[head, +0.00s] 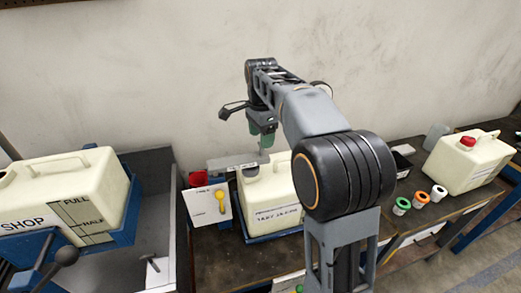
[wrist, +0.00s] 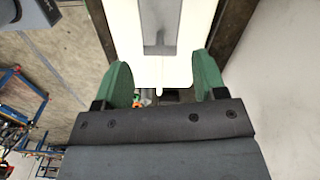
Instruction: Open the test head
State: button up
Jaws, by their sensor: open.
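My gripper (head: 263,140) hangs fingers-down over the back part of a cream jug (head: 275,192) on the bench. In the wrist view my gripper (wrist: 164,88) shows two green fingers well apart, with nothing clasped between them. A pale body with a dark grey strip (wrist: 162,25) lies beyond the fingertips; I cannot tell which part it is. A white panel with a yellow lever (head: 220,202) stands left of the jug, and its printing is too small to read. I cannot tell for sure which part is the test head.
A large cream tank (head: 65,195) marked SHOP sits in a blue cradle at left, above a grey sink (head: 150,262). A red part (head: 199,179) is behind the panel. Orange, green and white ringed caps (head: 420,200) and a red-capped jug (head: 464,165) stand at right.

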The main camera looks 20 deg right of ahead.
aim_at(239, 158)
jog(key=shift+f, duration=2.45)
jog(key=shift+c, duration=0.5)
